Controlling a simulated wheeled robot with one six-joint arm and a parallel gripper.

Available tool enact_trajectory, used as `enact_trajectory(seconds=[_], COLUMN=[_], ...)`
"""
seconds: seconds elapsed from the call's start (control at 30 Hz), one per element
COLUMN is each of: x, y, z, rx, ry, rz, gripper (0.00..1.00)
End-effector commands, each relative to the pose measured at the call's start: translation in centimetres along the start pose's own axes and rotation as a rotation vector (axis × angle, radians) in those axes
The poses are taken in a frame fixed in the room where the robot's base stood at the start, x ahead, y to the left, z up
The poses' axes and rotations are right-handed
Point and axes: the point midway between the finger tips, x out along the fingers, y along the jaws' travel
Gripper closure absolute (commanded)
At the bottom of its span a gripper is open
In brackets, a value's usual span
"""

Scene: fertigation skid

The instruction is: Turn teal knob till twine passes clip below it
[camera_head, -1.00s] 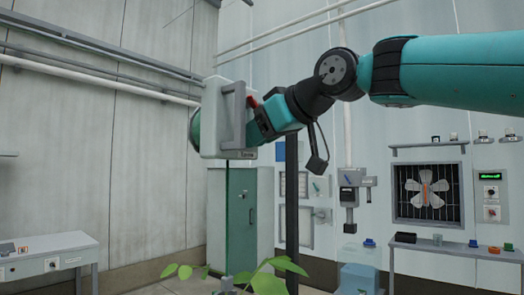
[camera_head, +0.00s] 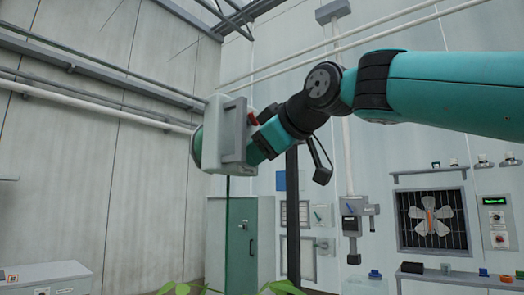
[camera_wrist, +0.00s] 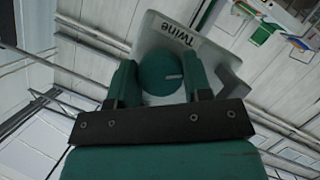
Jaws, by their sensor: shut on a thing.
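The teal knob (camera_wrist: 158,80), round with a pale mark pointing right in the picture, is on the grey housing labelled "Twine" (camera_wrist: 215,62). My gripper (camera_wrist: 163,72) is shut on the knob, one finger on each side. In the head view the grey twine housing (camera_head: 232,120), with a green round part at its left, hangs high at the end of my arm. My gripper (camera_head: 262,142) meets it from the right; the knob is hidden there. A thin dark green twine (camera_head: 227,210) hangs straight down from the housing. I cannot make out a clip or the twine's end.
A green cabinet (camera_head: 245,235) and a dark post (camera_head: 293,220) stand behind and below. A fan (camera_head: 430,220) is on the back wall at right, above a bench with small coloured items. A grey bench (camera_head: 50,278) is at lower left. Leaves show at the bottom edge.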

Motion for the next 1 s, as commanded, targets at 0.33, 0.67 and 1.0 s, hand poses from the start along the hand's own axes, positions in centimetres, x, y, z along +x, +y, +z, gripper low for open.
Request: enact_trajectory(seconds=[0.33, 0.67, 1.0], x=[-0.2, -0.3, -6.2], y=[0.2, 0.1, 0.0], z=[-0.3, -0.1, 0.1], rx=[0.000, 0.001, 0.000], ry=[0.008, 0.004, 0.005], rz=[0.006, 0.003, 0.007], gripper=[0.29, 0.29, 0.29])
